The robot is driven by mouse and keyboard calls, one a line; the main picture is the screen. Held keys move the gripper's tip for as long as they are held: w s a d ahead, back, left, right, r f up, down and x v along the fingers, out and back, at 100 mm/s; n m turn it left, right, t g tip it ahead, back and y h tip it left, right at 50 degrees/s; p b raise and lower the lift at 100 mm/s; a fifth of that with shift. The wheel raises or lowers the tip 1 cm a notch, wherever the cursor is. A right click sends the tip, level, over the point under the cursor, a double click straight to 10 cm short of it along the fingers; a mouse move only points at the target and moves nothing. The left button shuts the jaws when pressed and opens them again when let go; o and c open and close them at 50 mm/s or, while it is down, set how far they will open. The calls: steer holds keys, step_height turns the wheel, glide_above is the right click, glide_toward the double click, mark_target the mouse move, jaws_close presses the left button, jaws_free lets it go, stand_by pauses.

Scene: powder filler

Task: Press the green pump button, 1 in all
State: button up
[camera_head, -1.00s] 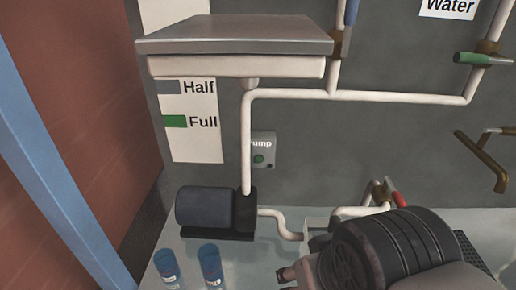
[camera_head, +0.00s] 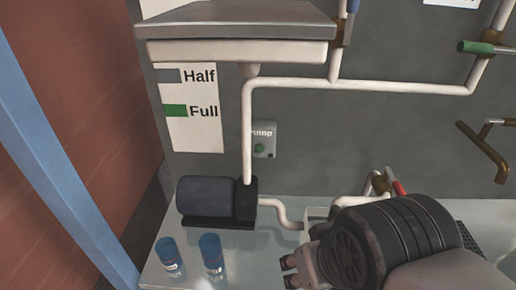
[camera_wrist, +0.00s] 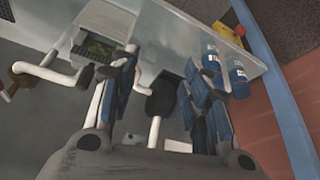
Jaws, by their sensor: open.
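The green pump button (camera_head: 260,148) is on a small grey box (camera_head: 271,137) marked "Pump" on the back wall, just right of the vertical white pipe. My gripper (camera_head: 289,271) is low in the head view, below the button and well apart from it. Its fingertips are partly cut off from clear view by my own wrist. In the wrist view my gripper (camera_wrist: 158,88) has its two fingers spread with a gap between them and nothing held. I cannot make out the button in the wrist view.
A dark pump motor (camera_head: 205,197) sits on the counter left of my gripper. Two blue-capped bottles (camera_head: 211,258) stand in front of it. White pipes (camera_head: 400,87) run along the wall, with a green-handled valve (camera_head: 482,47) at right. A metal-topped box (camera_head: 235,30) overhangs above.

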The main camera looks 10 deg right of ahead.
jaws_close()
stand_by(0.3)
stand_by(1.2)
